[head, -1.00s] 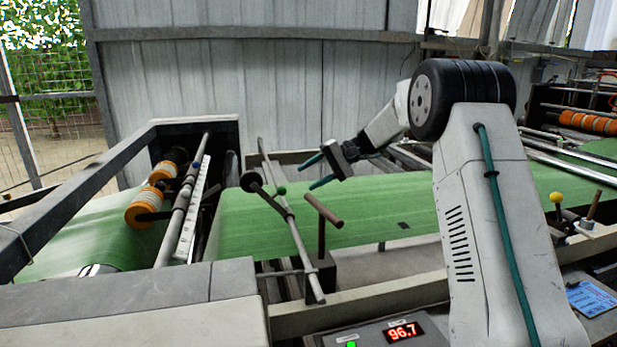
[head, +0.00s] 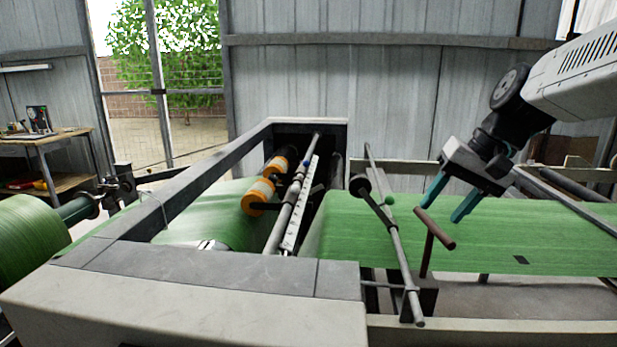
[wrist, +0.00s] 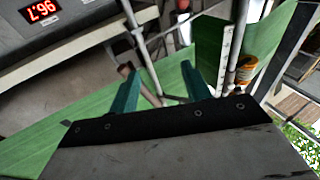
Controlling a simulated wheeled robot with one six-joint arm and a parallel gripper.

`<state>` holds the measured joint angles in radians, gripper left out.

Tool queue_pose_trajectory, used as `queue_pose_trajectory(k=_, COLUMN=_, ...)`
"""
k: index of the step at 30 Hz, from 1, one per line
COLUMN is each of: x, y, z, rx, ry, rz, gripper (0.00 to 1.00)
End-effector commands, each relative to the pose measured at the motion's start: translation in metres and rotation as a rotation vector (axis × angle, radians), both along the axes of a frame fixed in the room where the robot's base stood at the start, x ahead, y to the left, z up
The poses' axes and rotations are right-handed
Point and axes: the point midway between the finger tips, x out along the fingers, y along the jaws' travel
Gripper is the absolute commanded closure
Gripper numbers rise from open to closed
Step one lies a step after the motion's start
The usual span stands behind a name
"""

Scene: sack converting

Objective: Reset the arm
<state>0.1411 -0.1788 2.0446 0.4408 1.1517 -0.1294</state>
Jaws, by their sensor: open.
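My gripper (head: 449,203) is open and empty in the head view, its two teal fingers apart and pointing down and to the left. It hangs above the green sheet (head: 540,225), just right of the brown T-shaped handle (head: 436,230). In the wrist view my gripper (wrist: 160,88) shows both fingers spread with nothing between them. The brown handle (wrist: 125,70) shows there beyond the left finger. My arm reaches in from the upper right of the head view.
Orange-banded rollers (head: 258,197) and a metal bar (head: 295,200) stand left of the handle. A grey machine frame (head: 200,285) fills the front left. A workbench (head: 45,140) stands far left. A red display (wrist: 43,12) shows in the wrist view.

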Motion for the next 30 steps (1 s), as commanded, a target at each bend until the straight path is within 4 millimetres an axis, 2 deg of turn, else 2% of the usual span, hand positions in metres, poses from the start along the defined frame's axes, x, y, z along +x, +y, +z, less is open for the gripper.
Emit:
queue_pose_trajectory(k=1, x=-0.022, y=0.001, z=0.002, rx=-0.046, ry=-0.029, rz=0.008, gripper=0.52)
queue_pose_trajectory(k=3, x=-0.049, y=0.0, z=0.0, rx=-0.114, ry=-0.068, rz=0.017, gripper=0.52)
queue_pose_trajectory(k=9, x=-0.11, y=-0.008, z=-0.012, rx=-0.273, ry=-0.177, rz=0.037, gripper=0.52)
queue_pose_trajectory(k=15, x=-0.145, y=-0.016, z=-0.024, rx=-0.372, ry=-0.261, rz=0.055, gripper=0.52)
queue_pose_trajectory(k=20, x=-0.164, y=-0.021, z=-0.034, rx=-0.43, ry=-0.316, rz=0.068, gripper=0.52)
queue_pose_trajectory(k=24, x=-0.198, y=-0.022, z=-0.059, rx=-0.418, ry=-0.133, rz=0.101, gripper=0.52)
queue_pose_trajectory(k=30, x=-0.234, y=-0.022, z=-0.077, rx=-0.408, ry=0.034, rz=0.134, gripper=0.52)
